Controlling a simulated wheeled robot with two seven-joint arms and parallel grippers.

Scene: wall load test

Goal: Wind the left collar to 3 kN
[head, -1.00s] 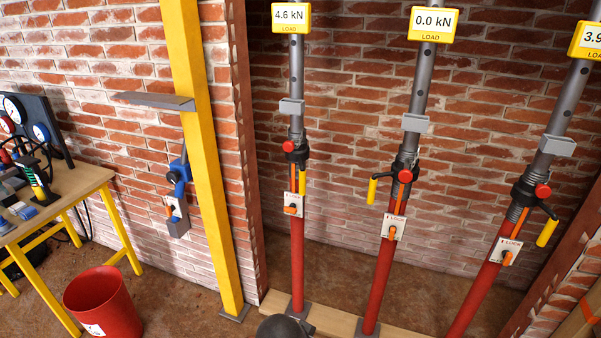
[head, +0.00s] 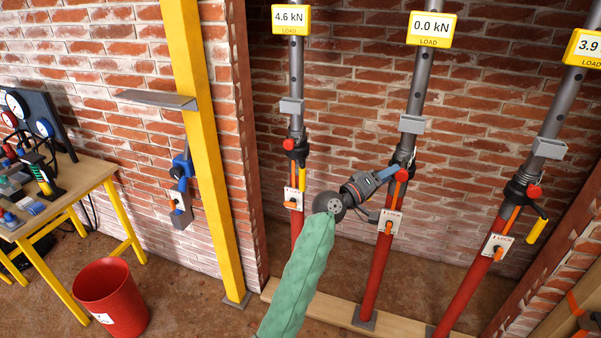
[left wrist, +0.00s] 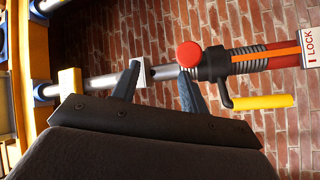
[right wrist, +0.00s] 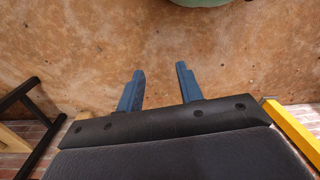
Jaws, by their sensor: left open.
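Three red and grey props stand in a row. The left prop's collar (head: 294,146) has a red knob, and its display (head: 291,18) reads 4.6 kN. My left gripper (head: 388,173) is open at the middle prop, near its collar (head: 404,166), whose display (head: 431,29) reads 0.0 kN. In the left wrist view the open fingers (left wrist: 160,84) lie in front of a grey shaft beside a red knob (left wrist: 189,54), with a yellow handle (left wrist: 262,101) nearby. I cannot tell whether they touch. My right gripper (right wrist: 159,88) is open and empty.
The right prop's display (head: 584,47) reads 3.9. A yellow post (head: 202,150) with a grey shelf (head: 155,99) stands left of the props. A red bucket (head: 109,298) and a bench (head: 85,197) with gauges are further left. A plank (head: 335,306) lies under the props.

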